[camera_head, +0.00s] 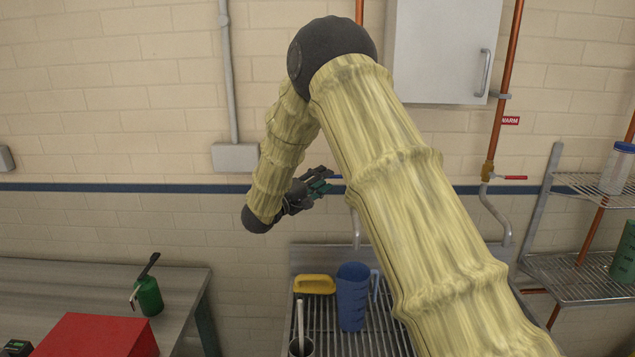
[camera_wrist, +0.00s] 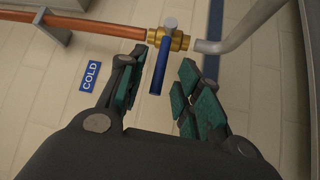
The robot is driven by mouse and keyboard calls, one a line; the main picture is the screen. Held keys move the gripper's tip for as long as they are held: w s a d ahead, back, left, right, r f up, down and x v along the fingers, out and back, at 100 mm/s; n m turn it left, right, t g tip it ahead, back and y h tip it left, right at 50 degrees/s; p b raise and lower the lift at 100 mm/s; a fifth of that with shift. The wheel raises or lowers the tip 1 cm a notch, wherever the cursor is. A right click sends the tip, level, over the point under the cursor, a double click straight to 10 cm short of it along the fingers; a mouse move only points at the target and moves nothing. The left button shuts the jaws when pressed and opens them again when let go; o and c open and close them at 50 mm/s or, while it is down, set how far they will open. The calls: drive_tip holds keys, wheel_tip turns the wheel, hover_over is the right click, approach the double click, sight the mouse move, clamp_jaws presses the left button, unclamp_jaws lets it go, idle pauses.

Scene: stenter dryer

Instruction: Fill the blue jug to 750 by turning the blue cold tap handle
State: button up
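The blue jug (camera_head: 352,297) stands upright on the slatted sink grate, below the cold spout (camera_head: 356,230). Its fill level cannot be seen. The blue cold tap handle (camera_wrist: 161,66) sits on a brass valve (camera_wrist: 177,40) in the wrist view, beside a blue COLD label (camera_wrist: 90,76). In the head view only a bit of the blue handle (camera_head: 335,177) shows past my gripper (camera_head: 318,184). My gripper (camera_wrist: 158,95) is open, with its green-padded fingers on either side of the handle's free end; I cannot tell whether they touch it.
The red warm tap handle (camera_head: 513,178) is to the right, near a wire shelf (camera_head: 574,278). A red box (camera_head: 98,336) and green bottle (camera_head: 149,296) are on the left bench.

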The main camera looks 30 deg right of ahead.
drive_tip(key=shift+p+x, duration=0.3)
drive_tip(key=shift+x, duration=1.05)
clamp_jaws()
idle(0.4)
